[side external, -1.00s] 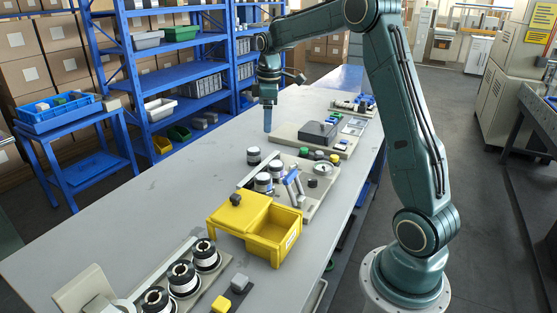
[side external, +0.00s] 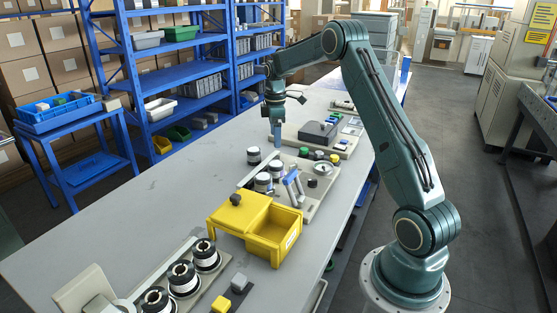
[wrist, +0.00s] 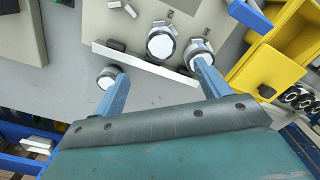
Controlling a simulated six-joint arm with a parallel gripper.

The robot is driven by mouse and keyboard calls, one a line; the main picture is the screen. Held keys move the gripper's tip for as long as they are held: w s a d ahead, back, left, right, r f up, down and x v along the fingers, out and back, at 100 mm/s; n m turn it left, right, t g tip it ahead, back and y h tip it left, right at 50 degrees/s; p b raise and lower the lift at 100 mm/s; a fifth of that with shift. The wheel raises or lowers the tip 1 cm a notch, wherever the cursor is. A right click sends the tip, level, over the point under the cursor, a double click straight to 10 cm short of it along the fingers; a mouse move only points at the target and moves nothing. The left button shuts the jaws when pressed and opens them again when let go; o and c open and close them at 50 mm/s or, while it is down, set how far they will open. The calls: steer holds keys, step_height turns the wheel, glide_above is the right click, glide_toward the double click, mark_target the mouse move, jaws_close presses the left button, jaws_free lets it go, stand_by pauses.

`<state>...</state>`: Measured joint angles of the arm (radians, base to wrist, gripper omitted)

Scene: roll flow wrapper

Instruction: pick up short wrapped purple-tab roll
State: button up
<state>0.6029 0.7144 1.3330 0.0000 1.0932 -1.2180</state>
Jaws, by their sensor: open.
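Three short white rolls with dark bands stand near the fixture. One roll (side external: 254,155) stands apart on the bare table beyond the white bar; two more (side external: 263,182) and (side external: 275,169) stand close together on the fixture plate. I cannot make out a purple tab on any of them. My gripper (side external: 277,143) hangs fingers down beyond the rolls, above the table, holding nothing. In the wrist view its blue fingers (wrist: 162,76) are spread. The lone roll (wrist: 107,77) appears by the left fingertip, the other two (wrist: 161,44) and (wrist: 197,50) at centre and by the right fingertip.
A white bar (wrist: 145,62) runs between the lone roll and the other two. A blue-handled clamp (side external: 292,178) stands right of them. A yellow bin (side external: 273,247) is nearer the camera; a plate with a dark box (side external: 318,132) lies behind. The table's left side is clear.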

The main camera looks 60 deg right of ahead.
glide_above(276, 164)
steer(key=a, duration=0.1)
steer(key=f, duration=0.6)
steer(key=shift+s+f, duration=0.2)
steer(key=shift+f, duration=0.1)
steer(key=shift+a+f, duration=0.15)
steer(key=shift+f, duration=2.45)
steer(key=c, duration=1.1)
steer(key=shift+r, duration=0.15)
step_height(276, 164, up, 20)
steer(key=shift+f, duration=0.1)
